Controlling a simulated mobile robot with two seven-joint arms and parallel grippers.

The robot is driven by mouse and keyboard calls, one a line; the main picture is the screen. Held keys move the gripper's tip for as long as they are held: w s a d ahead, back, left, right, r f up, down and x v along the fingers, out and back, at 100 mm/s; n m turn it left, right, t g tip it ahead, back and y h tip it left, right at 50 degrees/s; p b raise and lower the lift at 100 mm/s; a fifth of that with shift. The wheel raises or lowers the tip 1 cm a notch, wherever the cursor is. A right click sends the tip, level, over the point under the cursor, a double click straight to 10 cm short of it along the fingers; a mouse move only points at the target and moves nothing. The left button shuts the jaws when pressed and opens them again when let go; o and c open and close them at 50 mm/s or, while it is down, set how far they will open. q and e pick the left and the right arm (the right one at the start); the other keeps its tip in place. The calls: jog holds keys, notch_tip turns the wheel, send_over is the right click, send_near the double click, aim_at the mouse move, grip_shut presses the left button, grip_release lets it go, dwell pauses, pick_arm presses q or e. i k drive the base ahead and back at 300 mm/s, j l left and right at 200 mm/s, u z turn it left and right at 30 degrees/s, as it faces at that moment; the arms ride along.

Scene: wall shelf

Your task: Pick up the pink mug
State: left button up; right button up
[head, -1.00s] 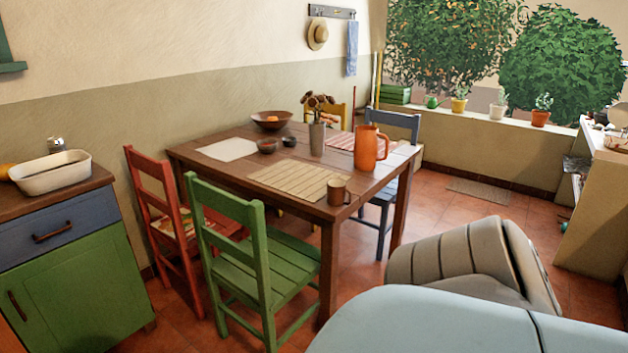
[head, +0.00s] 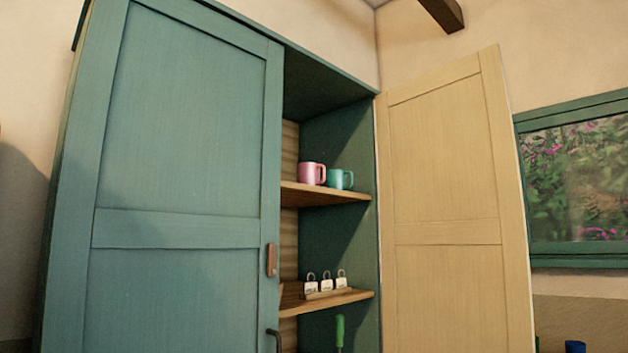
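The pink mug (head: 311,173) stands upright on the upper shelf (head: 325,194) inside a tall green cabinet. Its handle points right. A teal mug (head: 339,179) stands just to its right on the same shelf. The left part of that shelf is hidden behind the shut left door. Neither of my grippers shows in the head view.
The cabinet's left door (head: 190,130) is shut; its right door (head: 445,180) stands wide open to the right. Several small white padlocks (head: 326,285) stand on the lower shelf (head: 330,301), above a green-handled tool (head: 340,331). A window (head: 580,180) is at the right.

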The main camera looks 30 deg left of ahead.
aim_at(307, 174)
jog(key=i+l, duration=0.15)
jog(key=l, duration=0.15)
jog(key=i+l, duration=0.15)
jog(key=l, duration=0.15)
jog(key=i+l, duration=0.15)
jog(key=l, duration=0.15)
jog(key=l+u, duration=0.15)
jog(key=u, duration=0.2)
jog(key=i+l+u, duration=0.1)
jog(key=u, duration=0.3)
jog(key=l+u, duration=0.35)
